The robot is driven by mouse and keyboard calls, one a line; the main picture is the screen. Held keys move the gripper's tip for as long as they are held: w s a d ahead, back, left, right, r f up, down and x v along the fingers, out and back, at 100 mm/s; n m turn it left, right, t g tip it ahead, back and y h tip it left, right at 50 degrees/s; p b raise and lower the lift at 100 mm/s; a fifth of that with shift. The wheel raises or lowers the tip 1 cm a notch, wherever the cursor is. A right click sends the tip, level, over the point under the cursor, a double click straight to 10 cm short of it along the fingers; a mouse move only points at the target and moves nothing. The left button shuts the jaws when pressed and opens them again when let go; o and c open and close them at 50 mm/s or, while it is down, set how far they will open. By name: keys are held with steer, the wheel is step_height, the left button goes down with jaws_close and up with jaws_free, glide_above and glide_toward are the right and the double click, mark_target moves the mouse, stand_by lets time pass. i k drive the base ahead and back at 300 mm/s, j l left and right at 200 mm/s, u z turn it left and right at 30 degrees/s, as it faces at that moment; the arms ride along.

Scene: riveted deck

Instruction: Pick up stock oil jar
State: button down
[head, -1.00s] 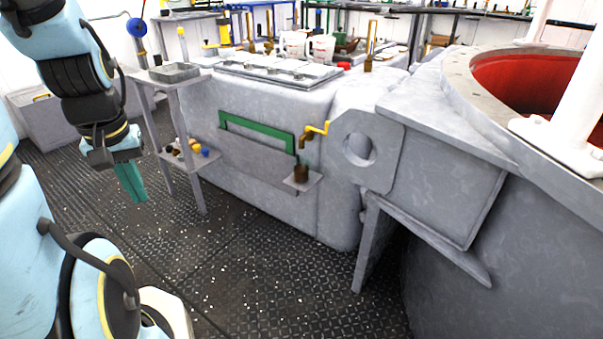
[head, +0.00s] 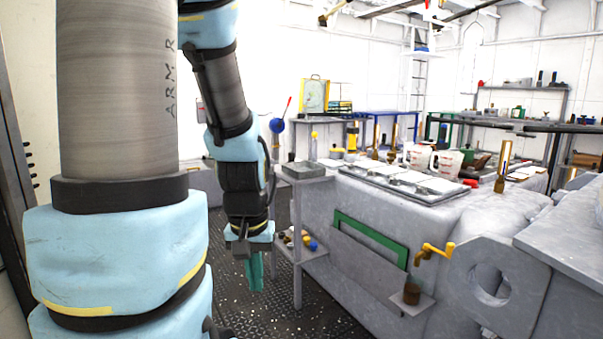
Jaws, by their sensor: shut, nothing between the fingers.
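My gripper (head: 256,280) has teal fingers, hangs pointing down over the dark deck in front of the small side stand, and is shut and empty. I cannot tell for certain which thing is the stock oil jar. A small brown pot (head: 412,291) sits on a little ledge under a yellow tap (head: 435,251) at the right, well away from my gripper. Two clear measuring jugs (head: 447,160) with red marks stand on the back of the grey machine. Several small brown and yellow bottles are farther back, too small to identify.
A grey stand (head: 303,172) with a lower shelf of small coloured items (head: 300,240) is just right of my gripper. The big grey machine (head: 350,220) fills the right. Benches with tools line the back wall. The riveted deck (head: 300,318) is clear below.

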mark_target(413, 288)
steer(key=i+j+z, duration=0.2)
steer(key=i, duration=0.25)
steer(key=i+z, duration=0.2)
steer(key=i, duration=0.2)
steer(key=i+j+z, duration=0.2)
steer(key=i, duration=0.25)
steer(key=j, duration=0.1)
